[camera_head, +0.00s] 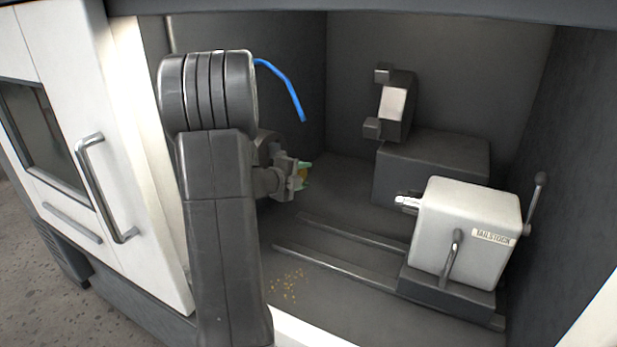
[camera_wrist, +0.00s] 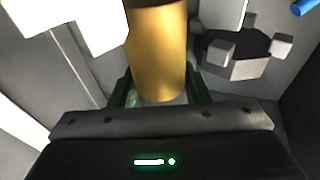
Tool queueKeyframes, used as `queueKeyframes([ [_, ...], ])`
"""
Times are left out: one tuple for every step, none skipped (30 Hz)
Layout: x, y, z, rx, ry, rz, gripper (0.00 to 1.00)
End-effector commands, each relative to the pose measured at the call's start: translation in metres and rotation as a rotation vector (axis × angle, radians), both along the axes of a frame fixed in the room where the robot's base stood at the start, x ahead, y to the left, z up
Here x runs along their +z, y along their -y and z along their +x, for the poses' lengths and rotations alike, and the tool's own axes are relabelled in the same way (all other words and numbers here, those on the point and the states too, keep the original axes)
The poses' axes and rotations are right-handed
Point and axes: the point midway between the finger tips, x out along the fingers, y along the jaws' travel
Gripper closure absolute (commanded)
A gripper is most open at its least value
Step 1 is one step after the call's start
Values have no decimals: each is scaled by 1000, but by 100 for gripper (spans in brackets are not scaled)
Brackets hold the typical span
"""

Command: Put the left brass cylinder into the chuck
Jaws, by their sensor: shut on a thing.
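My gripper (camera_head: 303,174) is in the machine's work space, partly behind my own arm in the head view. Its green fingers are shut on a brass cylinder (camera_head: 302,182). In the wrist view the brass cylinder (camera_wrist: 158,50) stands large between the fingers (camera_wrist: 158,90), its near end toward the palm and its far end cut off by the top edge. It is held clear of the machine floor. I cannot make out the chuck for certain; a grey rounded shape (camera_head: 268,142) shows partly behind my arm. No other brass cylinder is in view.
The white tailstock (camera_head: 468,222) stands at right with its spindle pointing left. A dark turret with light blocks (camera_head: 397,103) is at the back; it also shows in the wrist view (camera_wrist: 237,55). A blue hose (camera_head: 283,85) hangs above. Rails (camera_head: 340,265) and chips (camera_head: 287,284) lie below.

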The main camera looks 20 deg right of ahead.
Motion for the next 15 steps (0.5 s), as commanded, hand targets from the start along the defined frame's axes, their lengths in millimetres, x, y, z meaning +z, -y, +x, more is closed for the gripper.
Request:
queueKeyframes([
  [10,-7,12,21,32,5,100],
  [10,-6,11,21,32,5,100],
  [10,-5,9,21,32,5,100],
  [10,-4,9,21,32,5,100],
  [10,-3,8,21,31,6,100],
  [10,-2,6,21,31,6,100],
  [10,-1,6,21,31,6,100],
  [10,-1,5,21,31,6,100],
  [10,1,3,22,32,5,100],
  [10,2,3,21,32,5,100],
  [10,3,2,21,32,5,100],
  [10,4,0,22,31,4,100],
  [10,5,-1,22,31,4,100],
  [10,6,-2,22,31,4,100],
  [10,7,-3,22,31,3,100],
])
